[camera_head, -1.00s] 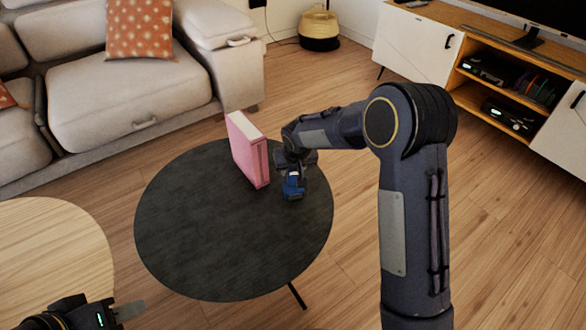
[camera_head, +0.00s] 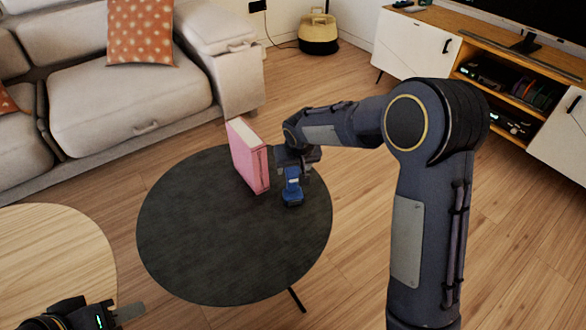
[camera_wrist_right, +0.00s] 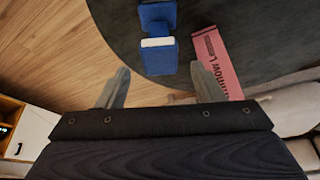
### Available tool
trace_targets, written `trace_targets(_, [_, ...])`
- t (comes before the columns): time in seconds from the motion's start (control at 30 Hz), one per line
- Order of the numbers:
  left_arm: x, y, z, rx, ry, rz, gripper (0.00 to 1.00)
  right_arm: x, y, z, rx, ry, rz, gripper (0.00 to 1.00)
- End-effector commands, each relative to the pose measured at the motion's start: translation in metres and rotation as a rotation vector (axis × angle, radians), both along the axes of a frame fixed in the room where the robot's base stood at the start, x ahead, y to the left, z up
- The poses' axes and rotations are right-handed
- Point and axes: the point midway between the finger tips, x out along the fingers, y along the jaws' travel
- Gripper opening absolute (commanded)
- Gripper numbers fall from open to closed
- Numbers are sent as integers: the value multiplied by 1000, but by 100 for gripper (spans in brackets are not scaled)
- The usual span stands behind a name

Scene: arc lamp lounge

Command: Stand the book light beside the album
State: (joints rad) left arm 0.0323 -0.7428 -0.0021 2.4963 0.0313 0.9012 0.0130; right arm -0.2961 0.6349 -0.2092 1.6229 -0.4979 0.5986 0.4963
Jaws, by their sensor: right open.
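The pink album (camera_head: 247,157) stands upright on the dark round table (camera_head: 200,250); its lettered spine also shows in the right wrist view (camera_wrist_right: 217,65). The blue book light (camera_head: 292,188) stands on the table just right of the album, with a small gap between them. In the right wrist view the book light (camera_wrist_right: 158,55) shows a white patch and lies just beyond my open fingers. My right gripper (camera_wrist_right: 160,78) is open and empty, behind and slightly above the book light in the head view. My left gripper (camera_head: 125,312) is at the lower left; one finger shows, its opening unclear.
A pale wooden round table (camera_head: 55,255) is at the left, near my left gripper. A beige sofa (camera_head: 130,95) stands behind the tables. A media cabinet (camera_head: 420,45) is at the upper right. The front part of the dark table is clear.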

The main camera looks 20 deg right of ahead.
Motion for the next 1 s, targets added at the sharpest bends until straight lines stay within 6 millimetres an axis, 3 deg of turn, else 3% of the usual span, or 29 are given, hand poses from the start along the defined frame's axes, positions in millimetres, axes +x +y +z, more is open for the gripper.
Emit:
trace_targets(0.03, [0, 0, 7, 0, 0, 0, 36, -4, 0, 15, 1, -1, 0, 61])
trace_targets(0.2, [0, 0, 14, 0, 0, 0, 36, -15, 1, 39, 1, 0, 0, 61])
trace_targets(0.53, [0, 0, 17, 0, 0, 0, 36, -23, -1, 53, 5, 2, -3, 61])
trace_targets(0.63, [0, 0, 17, 0, 0, 0, 36, -38, -12, 65, 32, 3, -18, 61])
trace_targets(0.77, [0, 0, 17, 0, 0, 0, 36, -87, -37, 95, 116, 7, -50, 61])
trace_targets(0.9, [0, 0, 17, 0, 0, 0, 36, -165, -57, 124, 221, -2, -63, 61])
trace_targets(1.0, [0, 0, 17, 0, 0, 0, 36, -220, -60, 135, 285, -21, -61, 61])
